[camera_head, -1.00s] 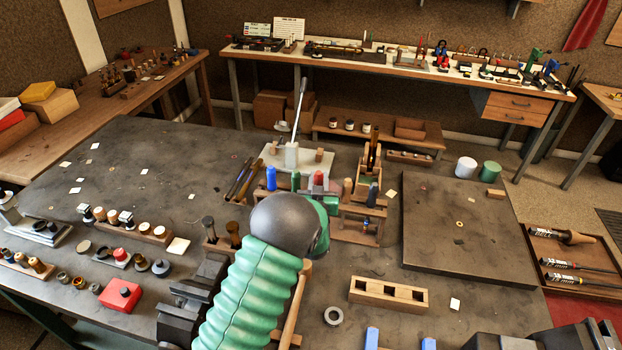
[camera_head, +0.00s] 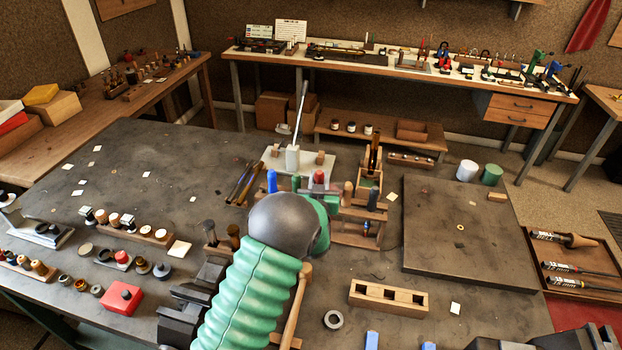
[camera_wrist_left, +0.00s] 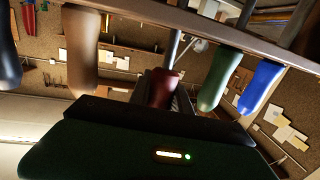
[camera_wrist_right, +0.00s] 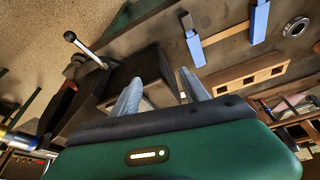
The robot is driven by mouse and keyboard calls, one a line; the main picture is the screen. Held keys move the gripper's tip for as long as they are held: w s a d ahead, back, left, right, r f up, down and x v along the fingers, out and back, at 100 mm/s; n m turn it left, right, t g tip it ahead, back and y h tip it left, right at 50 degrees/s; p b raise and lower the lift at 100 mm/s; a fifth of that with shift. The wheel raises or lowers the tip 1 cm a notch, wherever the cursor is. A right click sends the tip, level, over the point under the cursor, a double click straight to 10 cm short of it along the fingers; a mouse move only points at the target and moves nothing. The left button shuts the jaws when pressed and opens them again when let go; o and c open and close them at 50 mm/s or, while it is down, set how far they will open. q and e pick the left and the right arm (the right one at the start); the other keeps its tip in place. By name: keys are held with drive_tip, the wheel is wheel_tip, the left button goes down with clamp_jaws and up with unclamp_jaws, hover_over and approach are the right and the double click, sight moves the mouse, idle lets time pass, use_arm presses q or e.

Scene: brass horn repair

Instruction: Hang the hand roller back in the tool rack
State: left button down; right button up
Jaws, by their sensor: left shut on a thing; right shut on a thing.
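The hand roller, taken to be the tool with the dark red handle, shows in the left wrist view (camera_wrist_left: 163,88) and in the head view (camera_head: 319,177). My left gripper (camera_wrist_left: 165,98) is shut on that handle. A grey metal shaft runs from the handle toward the wooden rail of the tool rack (camera_wrist_left: 225,32); the handle stands off from the rail more than its neighbours do. The rack's frame also shows in the head view (camera_head: 358,241). The roller's working end is hidden.
A wooden block with square holes (camera_head: 388,298) and a metal ring (camera_head: 333,319) lie to the right on the bench.

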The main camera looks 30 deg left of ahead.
use_arm(q)
drive_tip(key=shift+d+f, duration=0.1)
drive_tip(key=shift+f, duration=0.15)
use_arm(e)
drive_tip(key=shift+s+a+f+g, duration=0.1)
drive_tip(key=shift+s+f+g, duration=0.3)
drive_tip(key=shift+s+f, duration=0.65)
use_arm(q)
drive_tip(key=shift+w+d+f+p, duration=0.2)
drive_tip(key=shift+w+p, duration=0.25)
drive_tip(key=shift+p, duration=0.4)
use_arm(e)
drive_tip(key=shift+w+r, duration=0.3)
use_arm(q)
drive_tip(key=shift+w+g, duration=0.1)
drive_tip(key=shift+g, duration=0.2)
use_arm(e)
drive_tip(key=shift+r, duration=0.1)
use_arm(q)
drive_tip(key=shift+w+d+f+p, duration=0.1)
drive_tip(key=shift+p, duration=0.2)
drive_tip(key=shift+w+d+g+h+p, duration=0.2)
drive_tip(key=shift+w+g+h+p, duration=0.15)
drive_tip(key=shift+p, duration=0.35)
drive_tip(key=shift+w+d+f, duration=0.1)
use_arm(e)
drive_tip(key=shift+w+d+r+g, duration=0.3)
drive_tip(key=shift+w+d+r, duration=0.15)
drive_tip(key=shift+w+r, duration=0.1)
